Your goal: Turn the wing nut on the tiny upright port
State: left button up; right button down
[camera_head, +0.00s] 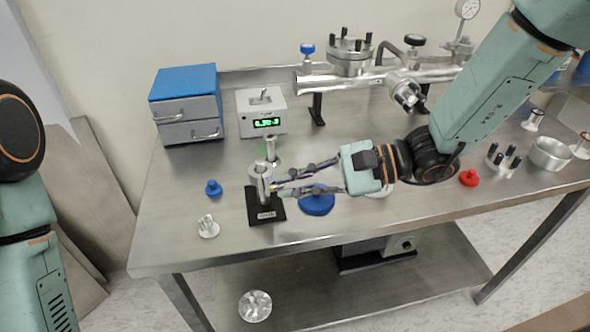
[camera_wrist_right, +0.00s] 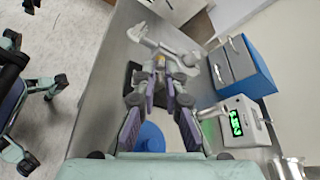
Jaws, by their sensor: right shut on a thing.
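The tiny upright port (camera_head: 261,190) is a small silver metal piece standing on a black labelled base (camera_head: 277,210) near the front left of the bench. My right gripper (camera_head: 274,187) reaches it from the right, with its fingers nearly level. In the right wrist view the gripper (camera_wrist_right: 163,78) closes at the silver clamp of the port (camera_wrist_right: 150,38). The fingers are shut on its wing nut, which they mostly hide; its angle cannot be told. My left arm shows at the left edge of the head view, but its gripper is out of frame.
A second small silver fitting (camera_head: 271,150) stands just behind the port. A blue round lid (camera_head: 316,204) lies under my right fingers. A blue cap (camera_head: 213,187) and a small silver flange (camera_head: 208,227) lie to the left. A display box (camera_head: 250,107) and blue-topped drawers (camera_head: 183,84) stand behind.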

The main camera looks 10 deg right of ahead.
jog(key=m+g+p, duration=0.1)
jog(key=m+p, duration=0.1)
jog(key=p, duration=0.1)
jog(key=shift+w+r, duration=0.15)
jog(key=shift+r, duration=0.05)
jog(key=shift+w+f+m+g+p, duration=0.1)
jog(key=shift+m+g+p, duration=0.9)
jog(key=shift+m+p, duration=0.15)
jog(key=shift+h, duration=0.3)
jog(key=c, duration=1.4)
grip_release()
jog(key=shift+v, duration=6)
